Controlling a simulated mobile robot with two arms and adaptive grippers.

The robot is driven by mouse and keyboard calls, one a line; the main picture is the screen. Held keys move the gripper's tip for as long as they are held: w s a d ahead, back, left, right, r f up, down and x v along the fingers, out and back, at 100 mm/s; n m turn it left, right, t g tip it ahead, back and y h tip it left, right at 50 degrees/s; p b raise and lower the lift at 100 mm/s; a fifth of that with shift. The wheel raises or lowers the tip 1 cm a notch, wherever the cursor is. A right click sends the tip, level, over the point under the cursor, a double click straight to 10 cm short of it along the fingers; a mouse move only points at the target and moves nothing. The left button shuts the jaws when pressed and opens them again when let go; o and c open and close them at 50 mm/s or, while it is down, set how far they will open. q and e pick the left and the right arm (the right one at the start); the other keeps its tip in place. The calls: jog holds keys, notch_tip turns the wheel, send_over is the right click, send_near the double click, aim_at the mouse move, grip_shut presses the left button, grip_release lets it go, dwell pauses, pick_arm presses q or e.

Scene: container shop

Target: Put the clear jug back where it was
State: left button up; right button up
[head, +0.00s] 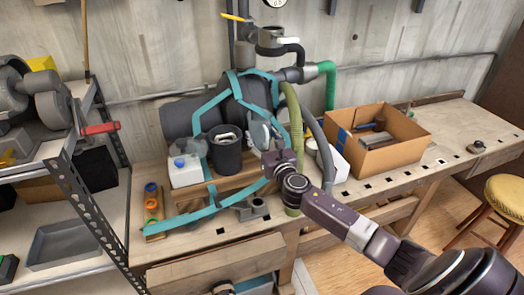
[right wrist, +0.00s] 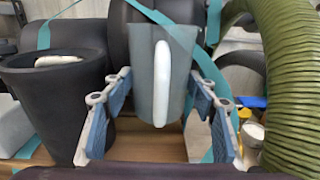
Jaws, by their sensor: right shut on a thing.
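The clear jug (head: 260,134) is a greyish see-through vessel in the middle of the head view, in front of the dark machine on the workbench. In the right wrist view the jug (right wrist: 142,72) stands upright with its white handle toward the camera. My right gripper (head: 270,150) is shut on the jug; its blue-padded fingers (right wrist: 162,98) lie on both sides of it. The jug's base is partly hidden, and I cannot tell whether it touches the wooden board (head: 222,184). My left gripper is not in view.
A black bin (head: 225,158) stands just left of the jug, with a white canister (head: 185,172) beyond it. A green ribbed hose (head: 295,125) rises close on the right. Teal straps (head: 215,104) run around the machine. A cardboard box (head: 388,155) sits farther right.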

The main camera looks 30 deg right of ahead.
aim_at(262, 148)
notch_tip(262, 148, down, 4)
jog(key=shift+f+b, duration=0.1)
jog(key=shift+b, duration=0.7)
jog(key=shift+f, duration=0.3)
jog(key=shift+f, duration=0.2)
jog(key=o, duration=1.3)
jog(key=shift+r, duration=0.1)
